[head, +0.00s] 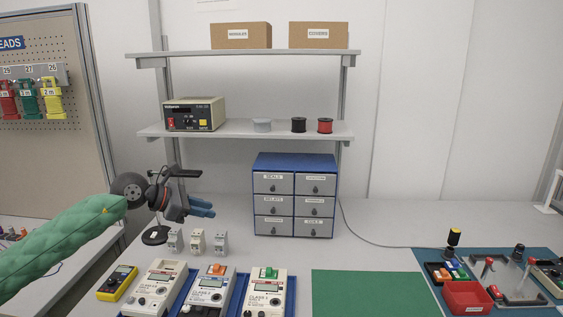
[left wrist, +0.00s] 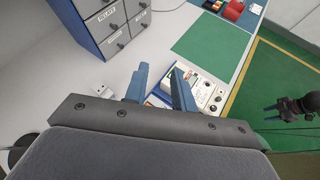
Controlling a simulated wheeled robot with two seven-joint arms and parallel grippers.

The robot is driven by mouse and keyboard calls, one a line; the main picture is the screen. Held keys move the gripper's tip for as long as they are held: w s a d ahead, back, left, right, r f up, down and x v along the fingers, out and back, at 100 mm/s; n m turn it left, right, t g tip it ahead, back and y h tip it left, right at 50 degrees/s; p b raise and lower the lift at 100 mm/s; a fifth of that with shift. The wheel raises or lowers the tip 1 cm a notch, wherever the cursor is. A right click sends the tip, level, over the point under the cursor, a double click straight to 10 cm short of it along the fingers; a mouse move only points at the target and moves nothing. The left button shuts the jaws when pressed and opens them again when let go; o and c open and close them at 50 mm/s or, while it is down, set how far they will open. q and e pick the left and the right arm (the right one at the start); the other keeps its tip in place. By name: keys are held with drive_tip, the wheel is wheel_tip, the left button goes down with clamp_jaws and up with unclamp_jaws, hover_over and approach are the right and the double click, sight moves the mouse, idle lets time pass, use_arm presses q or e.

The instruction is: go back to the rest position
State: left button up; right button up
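My left gripper (head: 203,207) is over the left part of the bench, in front of the shelf and left of the blue drawer cabinet. In the left wrist view its two blue fingers (left wrist: 160,82) stand apart with nothing between them, above the bench. In the head view one finger partly covers the other. My right gripper (left wrist: 271,112) shows only in the left wrist view, at the right edge over the green floor.
Three meters (head: 209,286) lie at the front, with a yellow multimeter (head: 117,283) left of them. Small white modules (head: 197,241) stand below my left gripper. The drawer cabinet (head: 294,197) stands to its right. A green mat (head: 372,293) lies bare. A red bin (head: 467,297) is at right.

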use_arm(q)
wheel_tip(320, 180, up, 25)
drive_tip(key=s+a+n+t, duration=0.1)
drive_tip(key=a+n+t, duration=0.1)
drive_tip(key=n+t, duration=1.85)
drive_tip(key=s+f+n+g+y, duration=0.4)
drive_tip(key=f+n, duration=0.4)
drive_tip(key=f, duration=0.4)
drive_tip(key=s+f+n+g+y, duration=0.2)
drive_tip(key=f+n+g+y, duration=0.3)
drive_tip(key=f+n, duration=0.45)
drive_tip(key=s+f+n+g+y, duration=0.35)
drive_tip(key=f+n+g, duration=0.2)
drive_tip(key=f, duration=0.75)
drive_tip(key=s+d+f+n+g+h, duration=0.1)
drive_tip(key=s+d+f+g, duration=0.1)
drive_tip(key=s+f, duration=0.9)
drive_tip(key=s+d+f+n+g+h, duration=0.1)
drive_tip(key=s+d+f+n+g, duration=0.1)
drive_tip(key=s+f, duration=0.9)
drive_tip(key=s+d+f+n+g+h, duration=0.1)
drive_tip(key=s+d+f+g, duration=0.3)
drive_tip(key=s+f, duration=0.7)
drive_tip(key=s+g, duration=0.2)
drive_tip(key=s, duration=0.2)
drive_tip(key=shift+s+d+f, duration=0.15)
drive_tip(key=shift+d+f, duration=0.1)
drive_tip(key=shift+f, duration=0.05)
